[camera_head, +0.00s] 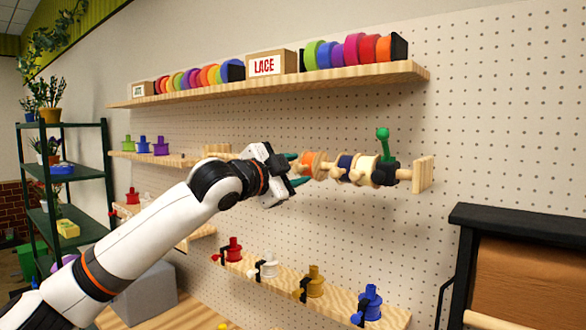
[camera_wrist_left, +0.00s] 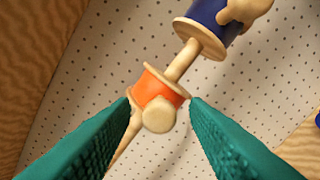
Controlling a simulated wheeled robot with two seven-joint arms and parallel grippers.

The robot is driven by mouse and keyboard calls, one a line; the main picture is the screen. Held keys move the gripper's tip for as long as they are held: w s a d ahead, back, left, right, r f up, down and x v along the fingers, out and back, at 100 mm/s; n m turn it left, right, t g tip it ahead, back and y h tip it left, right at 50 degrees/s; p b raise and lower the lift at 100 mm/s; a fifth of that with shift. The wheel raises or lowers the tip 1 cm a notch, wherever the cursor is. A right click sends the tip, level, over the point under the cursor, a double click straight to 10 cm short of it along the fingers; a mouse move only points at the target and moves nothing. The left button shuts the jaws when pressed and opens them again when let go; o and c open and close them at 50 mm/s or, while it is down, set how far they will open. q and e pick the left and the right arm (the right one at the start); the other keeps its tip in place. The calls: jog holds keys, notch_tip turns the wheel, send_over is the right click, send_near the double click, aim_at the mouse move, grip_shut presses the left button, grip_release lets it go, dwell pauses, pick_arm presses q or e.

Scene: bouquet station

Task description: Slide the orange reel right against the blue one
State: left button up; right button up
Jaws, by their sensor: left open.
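The orange reel (camera_head: 312,163) hangs on a wooden rod fixed to the pegboard. The blue reel (camera_head: 345,165) is to its right on the same rod. In the left wrist view a stretch of bare rod (camera_wrist_left: 182,60) separates the orange reel (camera_wrist_left: 163,86) from the blue reel (camera_wrist_left: 212,22). My left gripper (camera_head: 301,169) is at the left of the orange reel, its green fingers open. In the left wrist view the fingertips (camera_wrist_left: 160,100) are on either side of the orange reel's near end; contact cannot be told. My right gripper is out of view.
A cream reel (camera_head: 365,167) and a black piece with a green knob (camera_head: 383,145) are farther right on the rod, before the wooden end bracket (camera_head: 423,174). A shelf (camera_head: 290,82) with ribbon rolls is above. A lower shelf (camera_head: 335,300) holds several coloured items.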

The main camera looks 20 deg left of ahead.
aim_at(314, 172)
pick_arm(q)
grip_shut()
jog(key=d, duration=0.1)
jog(key=s+d, duration=0.1)
jog(key=d, duration=0.1)
jog(key=d+b, duration=0.1)
jog(key=d, duration=0.1)
jog(key=shift+s, duration=0.4)
jog(key=shift+a, duration=0.15)
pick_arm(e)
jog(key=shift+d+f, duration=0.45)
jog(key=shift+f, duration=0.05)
pick_arm(q)
grip_release()
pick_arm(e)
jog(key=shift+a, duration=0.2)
